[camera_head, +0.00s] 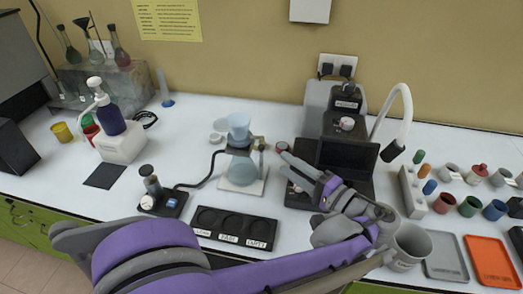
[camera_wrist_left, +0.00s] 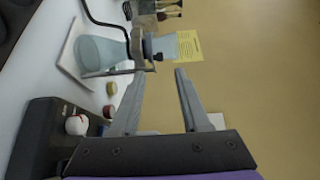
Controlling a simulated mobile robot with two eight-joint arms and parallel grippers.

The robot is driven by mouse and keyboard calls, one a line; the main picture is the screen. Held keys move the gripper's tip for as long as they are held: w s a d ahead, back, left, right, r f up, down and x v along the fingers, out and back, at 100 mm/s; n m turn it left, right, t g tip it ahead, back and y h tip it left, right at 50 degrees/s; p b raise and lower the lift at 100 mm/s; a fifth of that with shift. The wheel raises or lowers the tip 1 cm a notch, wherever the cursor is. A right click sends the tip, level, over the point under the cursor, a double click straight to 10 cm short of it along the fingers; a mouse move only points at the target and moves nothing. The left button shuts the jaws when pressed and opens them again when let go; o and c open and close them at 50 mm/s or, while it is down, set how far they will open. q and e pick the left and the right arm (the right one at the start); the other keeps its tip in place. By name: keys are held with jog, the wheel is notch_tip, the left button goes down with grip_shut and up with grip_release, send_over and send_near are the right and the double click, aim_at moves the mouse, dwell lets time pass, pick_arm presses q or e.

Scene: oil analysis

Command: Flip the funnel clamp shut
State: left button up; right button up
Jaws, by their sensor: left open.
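A glass flask (camera_head: 241,172) with pale blue liquid stands on a white base plate (camera_head: 247,189), with a light blue funnel (camera_head: 239,125) above its neck. The funnel clamp (camera_head: 259,146) is a small metal part at the right of the neck; I cannot tell its exact position. The wrist view shows the flask (camera_wrist_left: 98,53), the funnel (camera_wrist_left: 147,46) and the clamp's metal frame (camera_wrist_left: 135,50). My left gripper (camera_head: 286,160) is open and empty, to the right of the flask and apart from it. Its fingers (camera_wrist_left: 159,73) point toward the clamp side. My right gripper is not in view.
A dark machine (camera_head: 345,155) stands close behind my left gripper. A black labelled tray (camera_head: 235,227) lies in front of the flask. A black cable (camera_head: 207,174) runs to its left. Cups (camera_head: 469,206) and trays (camera_head: 491,262) crowd the right side.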

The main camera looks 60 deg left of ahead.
aim_at(261, 146)
pick_arm(q)
jog(key=a, duration=0.3)
jog(key=s+a, duration=0.1)
jog(key=a, duration=0.5)
jog(key=shift+s+a, duration=0.25)
jog(key=shift+s, duration=0.1)
grip_shut()
jog(key=shift+r, duration=0.1)
